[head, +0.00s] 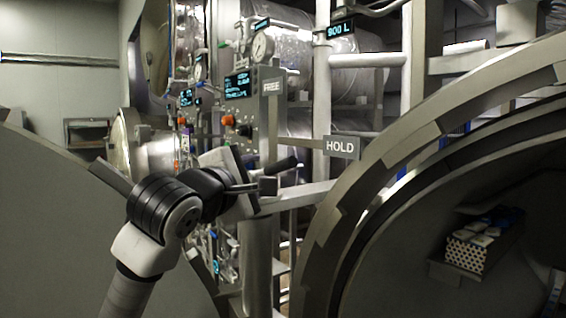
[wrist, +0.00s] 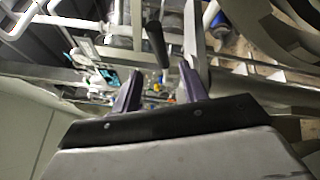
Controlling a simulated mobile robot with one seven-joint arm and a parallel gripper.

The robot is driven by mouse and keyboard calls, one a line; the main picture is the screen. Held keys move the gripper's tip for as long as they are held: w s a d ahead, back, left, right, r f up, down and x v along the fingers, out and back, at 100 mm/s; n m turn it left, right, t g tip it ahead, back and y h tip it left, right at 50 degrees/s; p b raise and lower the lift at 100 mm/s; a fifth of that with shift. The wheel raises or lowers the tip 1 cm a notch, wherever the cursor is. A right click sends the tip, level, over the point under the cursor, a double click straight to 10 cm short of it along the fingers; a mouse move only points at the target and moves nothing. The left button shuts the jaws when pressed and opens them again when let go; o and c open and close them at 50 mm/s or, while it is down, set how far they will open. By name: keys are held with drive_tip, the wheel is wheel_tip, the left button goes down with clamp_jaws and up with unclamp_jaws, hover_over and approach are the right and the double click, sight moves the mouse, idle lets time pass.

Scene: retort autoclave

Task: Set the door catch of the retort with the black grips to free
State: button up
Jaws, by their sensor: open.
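The catch lever's black grip (head: 283,165) points right and slightly up, towards the HOLD plate (head: 341,147). The FREE plate (head: 271,87) stands higher, above the lever. My gripper (head: 259,187) is at the lever's near left side in the head view. In the wrist view my gripper (wrist: 160,70) is open with its two fingers apart. The black grip (wrist: 155,38) lies beyond the fingertips, in line with the gap between them. Contact with the grip is not visible. The lever's pivot is partly hidden by my gripper.
A large open retort door ring (head: 400,150) fills the right, with a perforated box (head: 483,245) inside. Gauges and a control panel (head: 238,88) stand behind the catch. A grey rounded panel (head: 60,230) fills the lower left. Pipes and frame bars surround the lever.

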sight(283, 166)
drive_tip(key=p+x, duration=0.4)
drive_tip(key=x, duration=0.8)
clamp_jaws()
